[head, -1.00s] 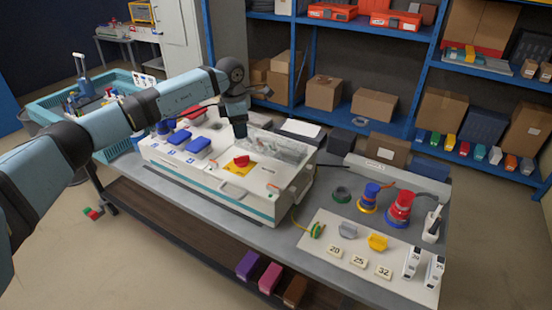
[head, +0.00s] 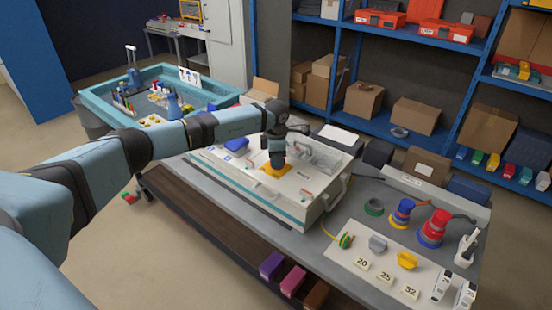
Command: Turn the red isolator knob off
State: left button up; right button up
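The white socket box (head: 316,204) lies on the grey workbench. The isolator's yellow plate (head: 268,171) shows on its top face; the red knob on it is hidden behind my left gripper. My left gripper (head: 276,165) points down right over the yellow plate, at or just above the knob. Its fingers are too small and covered to tell whether they are open or shut, or whether they touch the knob. My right gripper is not in view.
A blue socket cover (head: 236,145) is on the box's left part. A clear raised lid (head: 322,153) stands behind the gripper. Blue and red plugs (head: 434,229) stand on the bench to the right.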

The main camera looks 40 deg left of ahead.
pick_arm(q)
jog(key=shift+f, duration=0.25)
grip_shut()
